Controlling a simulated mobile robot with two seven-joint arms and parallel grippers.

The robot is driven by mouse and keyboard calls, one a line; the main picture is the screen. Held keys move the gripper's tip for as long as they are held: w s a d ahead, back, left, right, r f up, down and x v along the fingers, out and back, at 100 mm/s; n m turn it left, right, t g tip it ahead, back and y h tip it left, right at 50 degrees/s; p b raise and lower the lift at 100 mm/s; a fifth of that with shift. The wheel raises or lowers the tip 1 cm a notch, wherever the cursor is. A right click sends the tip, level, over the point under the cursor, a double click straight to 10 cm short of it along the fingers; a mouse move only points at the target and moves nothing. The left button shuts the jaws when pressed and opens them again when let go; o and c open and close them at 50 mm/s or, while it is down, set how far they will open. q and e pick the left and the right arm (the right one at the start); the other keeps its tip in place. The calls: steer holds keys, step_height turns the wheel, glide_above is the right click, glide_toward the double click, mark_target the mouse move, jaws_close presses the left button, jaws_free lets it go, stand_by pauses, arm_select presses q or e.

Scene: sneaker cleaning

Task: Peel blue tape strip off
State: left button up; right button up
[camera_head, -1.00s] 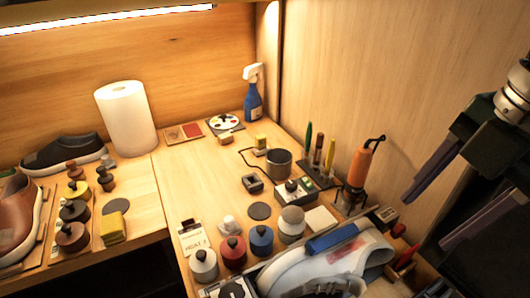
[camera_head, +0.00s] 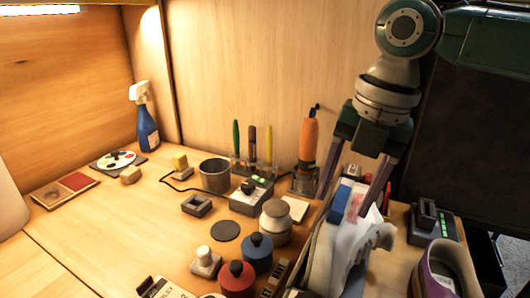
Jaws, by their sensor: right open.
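A white sneaker (camera_head: 345,243) stands at the right of the bench, with a reddish patch on its upper. A blue tape strip (camera_head: 341,204) lies along the sneaker's upper edge. My right gripper (camera_head: 343,206) comes down from above over the sneaker. Its two dark fingers are apart, one to the left of the tape and one to the right. I cannot tell whether either finger touches the sneaker or the tape. My left gripper is out of view.
An orange tool (camera_head: 308,143) in a stand is behind the sneaker. A purple shoe (camera_head: 447,270) is at right.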

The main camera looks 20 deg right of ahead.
mark_target(339, 207)
steer(key=shift+w+a+f, duration=0.1)
steer(key=shift+f, duration=0.65)
steer(key=shift+w+a+f, duration=0.1)
steer(key=shift+f, duration=0.65)
steer(key=shift+c, duration=0.3)
jaws_close()
